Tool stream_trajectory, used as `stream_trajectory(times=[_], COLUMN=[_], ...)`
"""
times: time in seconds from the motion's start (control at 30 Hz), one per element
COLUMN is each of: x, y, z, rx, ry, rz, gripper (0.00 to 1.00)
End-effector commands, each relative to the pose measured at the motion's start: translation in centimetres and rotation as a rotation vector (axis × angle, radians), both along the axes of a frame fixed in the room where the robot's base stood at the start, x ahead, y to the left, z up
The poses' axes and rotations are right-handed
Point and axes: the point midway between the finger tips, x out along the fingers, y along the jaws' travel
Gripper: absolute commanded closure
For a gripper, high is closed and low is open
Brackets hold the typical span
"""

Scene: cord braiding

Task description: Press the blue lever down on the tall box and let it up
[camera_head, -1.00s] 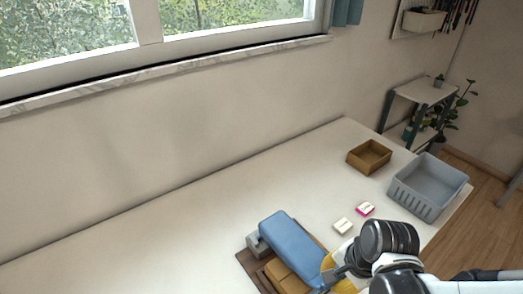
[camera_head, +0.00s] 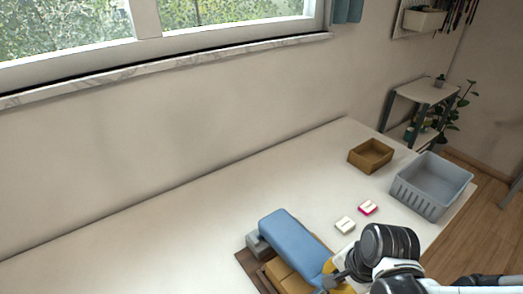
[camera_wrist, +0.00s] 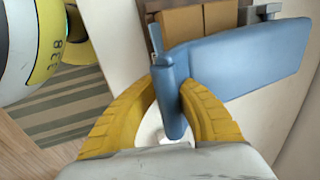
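The blue lever (camera_head: 293,240) is a broad, flat blue bar in the lower middle of the head view. It lies over a tan-brown box (camera_head: 288,277) and has a grey block (camera_head: 259,246) at its far end. My gripper (camera_wrist: 170,92) has its yellow fingers on either side of the lever's near end and appears shut on it. In the wrist view the blue lever (camera_wrist: 245,62) runs up to the right from between the fingers, with the brown box (camera_wrist: 182,22) behind it. The fingertips' contact is partly hidden.
A white block (camera_head: 345,226) and a pink-edged block (camera_head: 368,208) lie right of the lever. A brown tray (camera_head: 371,156) and a grey basket (camera_head: 430,186) stand at the table's right end. The white table (camera_head: 130,245) is clear on the left.

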Motion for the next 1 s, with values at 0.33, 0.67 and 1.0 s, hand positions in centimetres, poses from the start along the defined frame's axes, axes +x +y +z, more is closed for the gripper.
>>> stream_trajectory(times=[0.33,0.67,1.0], x=[0.00,0.00,0.00], y=[0.00,0.00,0.00], z=[-1.13,-1.12,-1.12], rx=[0.000,0.000,0.000], ry=[0.000,0.000,0.000], rz=[0.000,0.000,0.000], gripper=[1.00,1.00,0.88])
